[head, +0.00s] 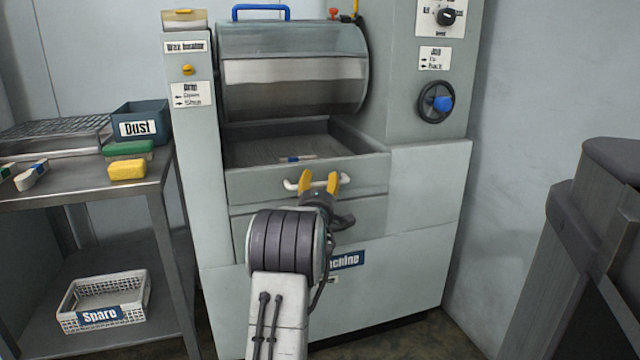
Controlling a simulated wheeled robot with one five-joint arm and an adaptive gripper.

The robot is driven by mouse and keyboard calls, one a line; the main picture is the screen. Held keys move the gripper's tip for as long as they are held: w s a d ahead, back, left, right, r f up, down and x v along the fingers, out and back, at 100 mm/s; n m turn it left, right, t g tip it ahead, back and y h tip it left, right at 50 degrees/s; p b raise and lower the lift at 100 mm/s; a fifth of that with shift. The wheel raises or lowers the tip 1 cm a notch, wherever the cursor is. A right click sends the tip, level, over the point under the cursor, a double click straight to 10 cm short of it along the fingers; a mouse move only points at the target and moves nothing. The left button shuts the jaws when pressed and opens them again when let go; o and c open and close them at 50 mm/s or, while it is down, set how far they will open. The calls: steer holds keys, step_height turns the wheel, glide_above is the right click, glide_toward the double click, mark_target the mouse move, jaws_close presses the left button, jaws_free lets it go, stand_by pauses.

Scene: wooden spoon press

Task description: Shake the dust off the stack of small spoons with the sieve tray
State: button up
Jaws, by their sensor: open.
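My gripper (319,180) is open, its two yellow fingertips pointing up in front of the white handle (290,185) of the pulled-out drawer (365,170). I cannot tell whether the fingers touch the handle. The drawer has a dark grey floor, with a small flat piece marked in blue and white (290,159) near its front. A flat metal tray with a mesh top (60,129) lies on the side table at left; it or the drawer may be the sieve tray. I cannot make out a stack of small spoons.
The metal side table (75,192) holds a blue "Dust" bin (140,112), a green-topped block (127,148), a yellow sponge-like block (127,169) and brushes (31,176). A white "Spare" basket (105,299) is on its lower shelf. A drum (293,85) sits above the drawer.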

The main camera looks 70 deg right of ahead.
steer(key=shift+c, duration=0.4)
jaws_close()
